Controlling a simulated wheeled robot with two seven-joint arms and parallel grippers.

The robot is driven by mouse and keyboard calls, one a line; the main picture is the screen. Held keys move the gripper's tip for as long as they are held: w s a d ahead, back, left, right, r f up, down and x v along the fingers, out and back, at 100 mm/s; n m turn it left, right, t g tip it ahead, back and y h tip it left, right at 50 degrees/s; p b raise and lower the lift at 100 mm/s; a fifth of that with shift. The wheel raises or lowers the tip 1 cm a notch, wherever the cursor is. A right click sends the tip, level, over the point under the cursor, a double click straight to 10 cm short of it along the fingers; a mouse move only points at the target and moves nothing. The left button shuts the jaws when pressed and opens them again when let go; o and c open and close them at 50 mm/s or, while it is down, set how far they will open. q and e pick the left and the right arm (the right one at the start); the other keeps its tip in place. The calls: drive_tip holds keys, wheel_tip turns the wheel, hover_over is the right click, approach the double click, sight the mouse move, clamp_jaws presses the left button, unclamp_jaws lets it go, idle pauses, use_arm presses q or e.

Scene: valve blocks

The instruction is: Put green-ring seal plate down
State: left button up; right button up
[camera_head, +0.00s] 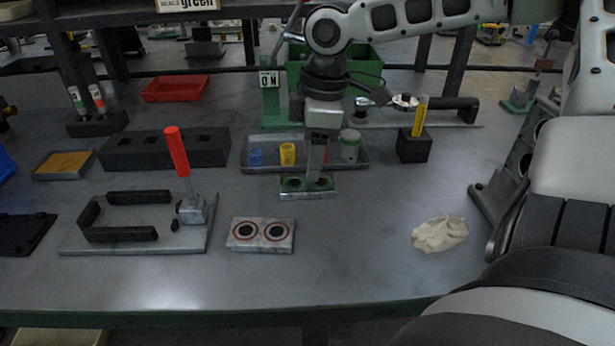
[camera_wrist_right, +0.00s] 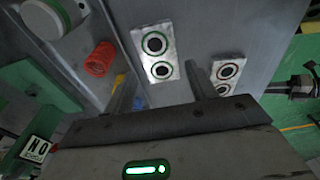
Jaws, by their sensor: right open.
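The green-ring seal plate (camera_head: 294,186) lies on the grey table just in front of the parts tray, with its two ringed holes facing up. My right gripper (camera_head: 317,178) is directly over it, fingers pointing down; one finger hides part of the plate. In the right wrist view, the plate (camera_wrist_right: 158,56) shows beyond and between the parted fingertips of the right gripper (camera_wrist_right: 161,78). The fingers are open and do not appear to grip it. My left gripper is not in view.
A red-ring plate (camera_head: 261,246) lies nearer and to the left; it also shows in the wrist view (camera_wrist_right: 228,72). The metal tray (camera_head: 362,164) with small parts stands just behind. A fixture with a red lever (camera_head: 178,152) is left, a crumpled cloth (camera_head: 440,233) right.

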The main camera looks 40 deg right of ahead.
sight(307, 186)
drive_tip(key=f, duration=0.2)
drive_tip(key=f+b, duration=0.1)
drive_tip(key=f, duration=0.2)
drive_tip(key=shift+w+a, duration=0.15)
drive_tip(key=shift+w, duration=0.05)
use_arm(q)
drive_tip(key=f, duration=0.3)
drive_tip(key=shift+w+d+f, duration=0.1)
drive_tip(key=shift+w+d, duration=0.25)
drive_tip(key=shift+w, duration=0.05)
use_arm(e)
drive_tip(key=shift+r, duration=0.1)
drive_tip(key=c, duration=0.8)
drive_tip(key=shift+c, duration=0.2)
